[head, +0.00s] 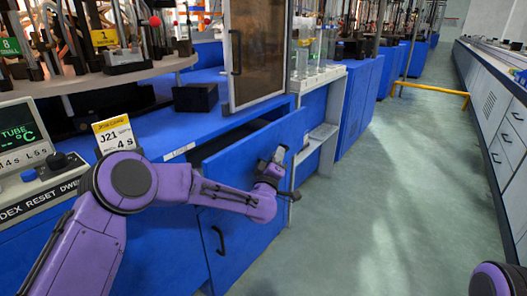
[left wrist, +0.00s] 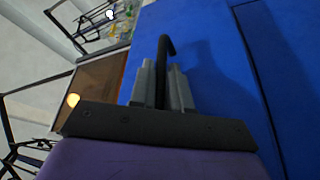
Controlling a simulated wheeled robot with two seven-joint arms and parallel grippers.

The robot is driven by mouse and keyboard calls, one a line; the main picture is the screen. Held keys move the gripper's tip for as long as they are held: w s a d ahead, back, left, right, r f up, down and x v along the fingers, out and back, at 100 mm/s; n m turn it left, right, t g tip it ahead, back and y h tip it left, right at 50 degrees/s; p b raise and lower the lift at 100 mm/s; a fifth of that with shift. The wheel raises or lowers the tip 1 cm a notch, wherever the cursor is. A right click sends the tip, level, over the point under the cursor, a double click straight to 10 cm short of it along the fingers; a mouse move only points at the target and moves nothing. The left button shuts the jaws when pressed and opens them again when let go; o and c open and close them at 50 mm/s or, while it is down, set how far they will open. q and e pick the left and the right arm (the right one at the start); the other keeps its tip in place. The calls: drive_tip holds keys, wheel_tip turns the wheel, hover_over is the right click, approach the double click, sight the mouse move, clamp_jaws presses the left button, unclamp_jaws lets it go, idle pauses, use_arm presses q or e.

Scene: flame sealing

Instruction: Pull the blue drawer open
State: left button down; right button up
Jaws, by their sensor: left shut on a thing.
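The blue drawer (head: 235,155) is in the middle of the head view, in the blue cabinet. Its front stands out from the cabinet, with a dark gap behind its top edge, so it is partly open. My left gripper (head: 278,156) is at the right part of the drawer front. In the left wrist view its two grey fingers (left wrist: 162,88) are shut on the black bar handle (left wrist: 167,45), which stands out from the blue front. My right gripper is out of view; only a purple part of my right arm shows at lower right.
Below the drawer is a blue cabinet door with a black handle (head: 219,240). A brown-paned framed door (head: 257,55) stands above. A control panel (head: 35,150) and a yellow J21 card (head: 115,134) are at left.

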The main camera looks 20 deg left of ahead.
use_arm(q)
drive_tip(key=s+d, duration=0.2)
drive_tip(key=d, duration=0.5)
drive_tip(key=s+d, duration=0.3)
drive_tip(key=d, duration=0.5)
drive_tip(key=shift+s+p, duration=0.25)
drive_tip(key=shift+p, duration=0.1)
drive_tip(key=shift+d, duration=0.1)
drive_tip(key=c, duration=1.4)
unclamp_jaws()
drive_tip(key=shift+c, duration=0.2)
drive_tip(key=p+v, duration=0.1)
drive_tip(key=v, duration=0.9)
drive_tip(key=shift+s, duration=0.25)
drive_tip(key=shift+f, duration=0.15)
